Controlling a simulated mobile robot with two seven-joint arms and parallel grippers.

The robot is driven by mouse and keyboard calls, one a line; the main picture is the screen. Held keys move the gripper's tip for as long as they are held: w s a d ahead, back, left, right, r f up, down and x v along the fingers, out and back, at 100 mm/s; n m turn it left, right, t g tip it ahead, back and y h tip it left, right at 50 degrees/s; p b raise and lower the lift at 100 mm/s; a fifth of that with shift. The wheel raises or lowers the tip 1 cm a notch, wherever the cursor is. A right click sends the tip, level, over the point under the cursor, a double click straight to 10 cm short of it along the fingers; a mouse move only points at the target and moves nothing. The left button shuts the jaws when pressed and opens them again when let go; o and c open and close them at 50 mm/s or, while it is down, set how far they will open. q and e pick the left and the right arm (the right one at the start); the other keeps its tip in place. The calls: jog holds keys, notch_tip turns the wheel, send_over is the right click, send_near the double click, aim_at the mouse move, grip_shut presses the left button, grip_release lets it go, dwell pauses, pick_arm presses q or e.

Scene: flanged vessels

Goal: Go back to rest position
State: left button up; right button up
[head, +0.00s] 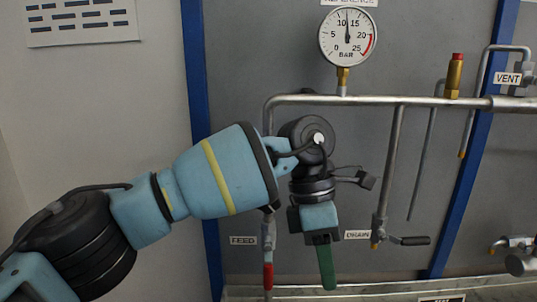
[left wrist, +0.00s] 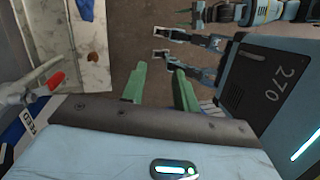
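My left gripper (head: 326,270) hangs in front of the panel with its green fingers pointing down. In the left wrist view (left wrist: 158,85) its two fingers stand apart with nothing between them, so it is open and empty. The feed valve's red handle (head: 268,275) hangs down just left of the gripper, apart from it. The red handle also shows at the left of the left wrist view (left wrist: 56,80). What seems to be my right gripper (left wrist: 205,13) is small at the top of the left wrist view; its finger gap is unclear.
A pipe (head: 365,100) runs across the panel, below a pressure gauge (head: 347,36). The drain valve handle (head: 410,240) is right of my gripper. A brass fitting with a red cap (head: 455,75) stands on the pipe. Brown floor (left wrist: 130,40) shows below my fingers.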

pick_arm(q)
jog(key=s+d+f+n+g+h, duration=0.3)
jog(key=s+d+n+g+h, duration=0.4)
jog(key=h, duration=0.8)
jog(key=w+a+f+n+t+h, duration=0.3)
jog(key=a+f+n+t, duration=0.1)
jog(key=n+t, duration=0.7)
jog(key=w+a+f+n+t+h, duration=0.2)
jog(key=w+a+f+n+t, duration=0.15)
jog(key=n+t, duration=0.75)
jog(key=s+a+f+n+t+y+p, duration=0.15)
jog(key=a+f+n+t+y, duration=0.45)
jog(key=a+f+n+y, duration=0.65)
jog(key=s+a+f+n+g+y, duration=0.4)
jog(key=s+a+f, duration=0.4)
jog(key=s+f, duration=0.3)
jog(key=s+a+f+n+g+y, duration=0.3)
jog(key=s+a+f+n, duration=0.4)
jog(key=s+f, duration=0.4)
jog(key=shift+s+a+g+y, duration=0.35)
jog(key=shift+s+a+g, duration=0.3)
jog(key=shift+s, duration=0.6)
